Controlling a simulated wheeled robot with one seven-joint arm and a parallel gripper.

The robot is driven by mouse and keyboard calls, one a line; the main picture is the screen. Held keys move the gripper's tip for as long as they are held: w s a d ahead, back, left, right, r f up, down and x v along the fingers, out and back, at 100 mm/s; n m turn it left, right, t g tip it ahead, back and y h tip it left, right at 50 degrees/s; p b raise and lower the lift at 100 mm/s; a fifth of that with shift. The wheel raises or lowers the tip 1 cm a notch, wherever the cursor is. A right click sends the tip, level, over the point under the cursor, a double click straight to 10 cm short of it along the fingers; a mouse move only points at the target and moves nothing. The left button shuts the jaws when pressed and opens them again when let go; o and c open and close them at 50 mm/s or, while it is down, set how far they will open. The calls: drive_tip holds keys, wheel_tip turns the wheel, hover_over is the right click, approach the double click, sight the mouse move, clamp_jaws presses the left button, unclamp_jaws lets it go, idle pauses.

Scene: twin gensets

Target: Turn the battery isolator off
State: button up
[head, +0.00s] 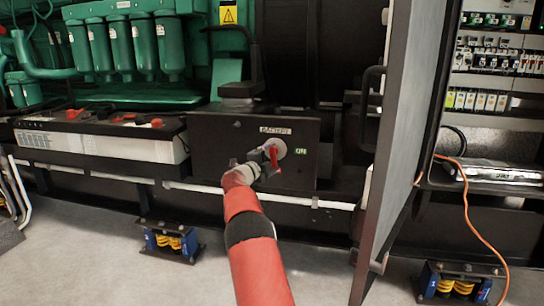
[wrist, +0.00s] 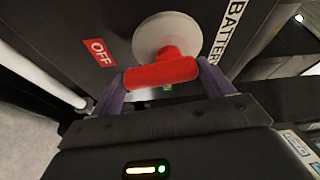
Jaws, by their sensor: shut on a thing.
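The battery isolator's red handle (head: 273,156) stands out from a pale round disc (head: 274,148) on a dark box (head: 215,150) under a BATTERY label (head: 275,130). A green ON label (head: 300,151) is to its right in the head view. My gripper (head: 264,160) is at the handle. In the wrist view, my gripper (wrist: 162,82) is shut on the red handle (wrist: 160,72), one finger at each end of the bar. A red OFF label (wrist: 99,52) shows clear of the handle. A bit of green shows just below the bar, mostly hidden.
An open grey cabinet door (head: 405,150) stands close to the right of the box. A battery (head: 100,145) sits to the left. A white pipe (head: 200,187) runs below the box. An orange cable (head: 468,215) hangs from the cabinet at right.

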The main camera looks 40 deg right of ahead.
drive_tip(key=shift+m+p, duration=0.3)
drive_tip(key=shift+m, duration=0.5)
drive_tip(key=shift+w, duration=0.1)
drive_tip(key=o, duration=0.9)
drive_tip(key=shift+o, duration=0.2)
drive_tip(key=shift+a, duration=0.15)
drive_tip(key=b+v, duration=0.1)
drive_tip(key=v, duration=0.6)
drive_tip(key=shift+a, duration=0.3)
drive_tip(key=shift+r, duration=0.2)
